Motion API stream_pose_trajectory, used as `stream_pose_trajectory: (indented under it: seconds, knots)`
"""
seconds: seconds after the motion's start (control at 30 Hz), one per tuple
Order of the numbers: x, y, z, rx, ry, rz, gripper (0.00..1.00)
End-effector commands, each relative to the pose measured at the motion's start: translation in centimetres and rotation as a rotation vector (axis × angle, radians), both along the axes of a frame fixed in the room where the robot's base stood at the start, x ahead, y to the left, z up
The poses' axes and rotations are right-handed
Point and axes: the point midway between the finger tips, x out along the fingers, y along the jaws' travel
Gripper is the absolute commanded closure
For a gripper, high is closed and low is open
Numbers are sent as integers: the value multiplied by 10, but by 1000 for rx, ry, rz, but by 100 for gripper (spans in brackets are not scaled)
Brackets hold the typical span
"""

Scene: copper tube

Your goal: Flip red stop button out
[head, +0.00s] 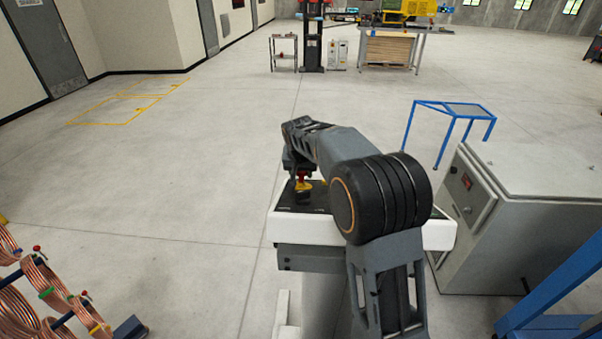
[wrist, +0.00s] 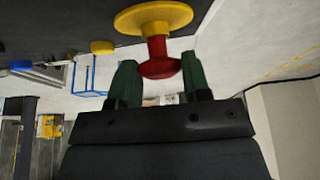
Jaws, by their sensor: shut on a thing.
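The red stop button (wrist: 158,68) has a round red head on a short stem over a yellow disc (wrist: 150,18). The wrist view is upside down, so the button hangs from the dark panel (wrist: 60,25). My gripper (wrist: 158,73) has its two green fingers on either side of the red head and is shut on it. In the head view the red button (head: 302,175) shows small under my gripper (head: 299,168), on a black-topped console with a white rim (head: 290,232). My arm hides much of the console.
A grey control cabinet (head: 530,240) stands close on the right, with a blue-framed stand (head: 455,108) behind it. Copper tube coils (head: 40,285) are at the lower left. Another yellow piece (wrist: 102,47) sits on the panel. The floor to the left is clear.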

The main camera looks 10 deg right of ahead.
Motion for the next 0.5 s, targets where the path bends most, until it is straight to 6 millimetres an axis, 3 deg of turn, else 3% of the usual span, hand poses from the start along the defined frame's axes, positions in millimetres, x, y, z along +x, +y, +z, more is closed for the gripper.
stream_pose_trajectory:
  seconds: [0.23,0.27,0.5]
  knots:
    - [2,0,8,1,-9,1,99]
    - [2,0,8,1,-10,1,55]
    - [2,1,6,1,-5,2,32]
